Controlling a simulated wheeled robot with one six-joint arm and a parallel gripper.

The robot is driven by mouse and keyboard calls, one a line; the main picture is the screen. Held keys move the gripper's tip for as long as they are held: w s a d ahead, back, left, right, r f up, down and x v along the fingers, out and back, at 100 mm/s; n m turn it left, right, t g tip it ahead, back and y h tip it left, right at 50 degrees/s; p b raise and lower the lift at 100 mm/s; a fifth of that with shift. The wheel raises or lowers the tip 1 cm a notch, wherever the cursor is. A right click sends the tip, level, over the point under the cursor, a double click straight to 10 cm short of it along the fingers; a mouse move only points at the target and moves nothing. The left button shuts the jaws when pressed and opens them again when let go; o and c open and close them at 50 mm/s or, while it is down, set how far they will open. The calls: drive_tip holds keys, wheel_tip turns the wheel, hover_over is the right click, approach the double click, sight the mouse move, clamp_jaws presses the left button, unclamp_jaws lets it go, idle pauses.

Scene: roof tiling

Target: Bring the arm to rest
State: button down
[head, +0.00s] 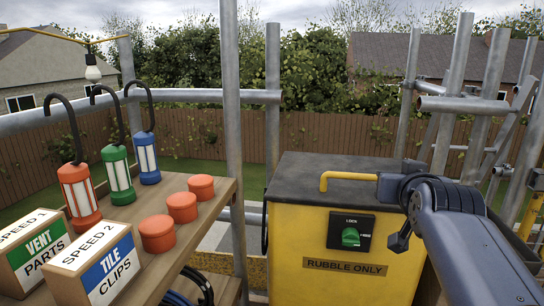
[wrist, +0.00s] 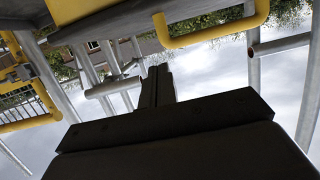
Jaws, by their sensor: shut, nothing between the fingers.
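My arm (head: 465,245) reaches in from the lower right in the head view, bent at a dark joint beside the yellow bin. My gripper (wrist: 157,72) shows in the wrist view with its two dark fingers together and nothing between them. In the head view I cannot clearly make out the fingers. The wrist view is tilted over, with sky below and the yellow handle (wrist: 215,38) near the top, apart from the fingers.
The yellow bin (head: 345,265) has a black lid, a yellow handle (head: 347,176) and a green lock switch (head: 350,237). On the left, a wooden bench (head: 190,225) holds lanterns (head: 118,172), orange pucks (head: 182,207) and labelled boxes (head: 98,262). Scaffold poles (head: 233,130) stand around.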

drive_tip(key=shift+f+b, duration=1.55)
drive_tip(key=shift+f, duration=0.35)
